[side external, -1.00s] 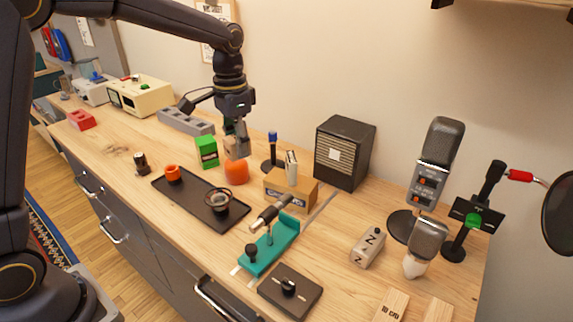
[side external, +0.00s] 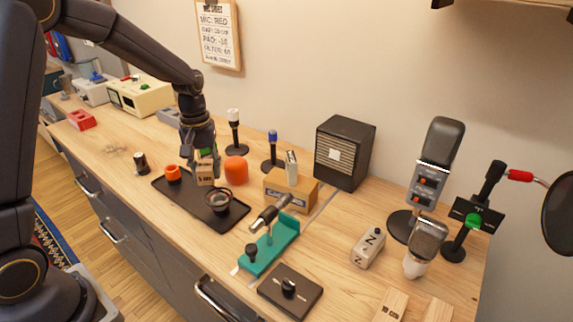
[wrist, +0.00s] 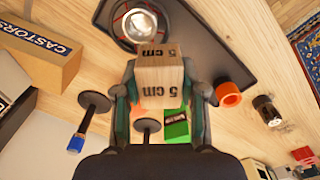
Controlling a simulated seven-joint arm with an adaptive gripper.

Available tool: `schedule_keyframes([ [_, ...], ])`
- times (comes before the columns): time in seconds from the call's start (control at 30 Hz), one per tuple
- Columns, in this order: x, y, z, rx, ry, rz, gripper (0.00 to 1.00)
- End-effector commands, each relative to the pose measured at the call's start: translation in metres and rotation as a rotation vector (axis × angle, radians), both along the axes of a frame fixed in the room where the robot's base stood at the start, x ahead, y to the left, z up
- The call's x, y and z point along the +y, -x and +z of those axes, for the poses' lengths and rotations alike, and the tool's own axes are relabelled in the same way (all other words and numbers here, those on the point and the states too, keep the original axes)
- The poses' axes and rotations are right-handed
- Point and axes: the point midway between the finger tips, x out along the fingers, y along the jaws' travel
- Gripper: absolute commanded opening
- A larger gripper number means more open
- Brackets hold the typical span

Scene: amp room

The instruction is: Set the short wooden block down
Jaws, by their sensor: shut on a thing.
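The short wooden block (side external: 205,174), a pale cube marked "5 cm", is gripped between the fingers of my gripper (side external: 204,165). In the wrist view the block (wrist: 160,72) sits between both fingertips of my gripper (wrist: 161,88), its printed faces clear. In the side view it overlaps the back edge of the black tray (side external: 184,199). I cannot tell whether its underside touches anything. In the wrist view the tray (wrist: 217,40) lies beyond and right of the block.
An orange foam ball (side external: 236,170) stands close right of the block. A "Castors" box (side external: 291,187) and blue-topped stand (side external: 272,150) are farther right. A green box (wrist: 176,128) is near the gripper.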

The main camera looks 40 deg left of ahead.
Motion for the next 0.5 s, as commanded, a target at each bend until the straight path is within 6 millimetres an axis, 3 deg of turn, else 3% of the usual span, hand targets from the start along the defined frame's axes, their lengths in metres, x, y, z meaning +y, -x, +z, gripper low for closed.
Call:
schedule_keyframes([
  [0.03, 0.021, 0.007, -0.001, 0.002, -0.001, 0.105, 0.06],
  [0.2, 0.076, 0.033, -0.005, 0.006, -0.001, 0.366, 0.06],
  [0.37, 0.103, 0.047, -0.006, 0.009, -0.001, 0.445, 0.06],
  [0.5, 0.109, 0.033, -0.014, 0.011, -0.001, 0.459, 0.06],
])
